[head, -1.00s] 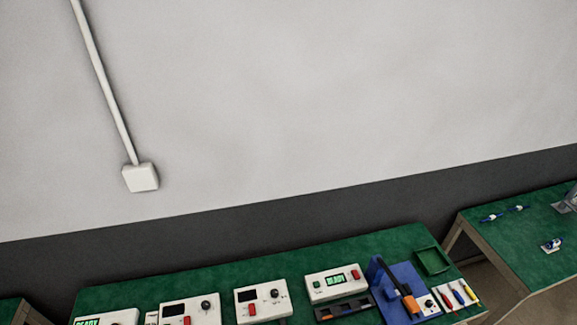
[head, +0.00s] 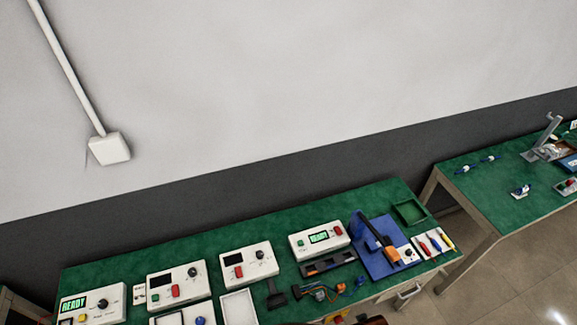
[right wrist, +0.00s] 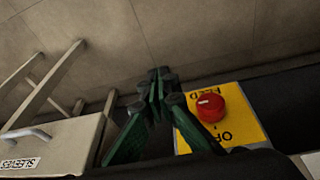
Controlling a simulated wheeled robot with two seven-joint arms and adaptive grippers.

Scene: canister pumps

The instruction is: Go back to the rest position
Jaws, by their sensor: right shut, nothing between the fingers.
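My right gripper (right wrist: 160,85) shows in the right wrist view, its dark fingers with green pads closed together and nothing between them. It is beside a yellow panel (right wrist: 242,105) with a red round button (right wrist: 210,107), and it appears apart from them. My left gripper is in neither current view. Neither arm can be made out clearly in the head view.
A green-topped bench (head: 215,220) carries white control boxes (head: 178,284), a blue fixture (head: 385,255), a green tray (head: 409,212) and screwdrivers (head: 435,243). A second bench (head: 490,200) stands at right. A drawer (right wrist: 55,147) is left of the gripper. Tiled floor (head: 530,270) is clear.

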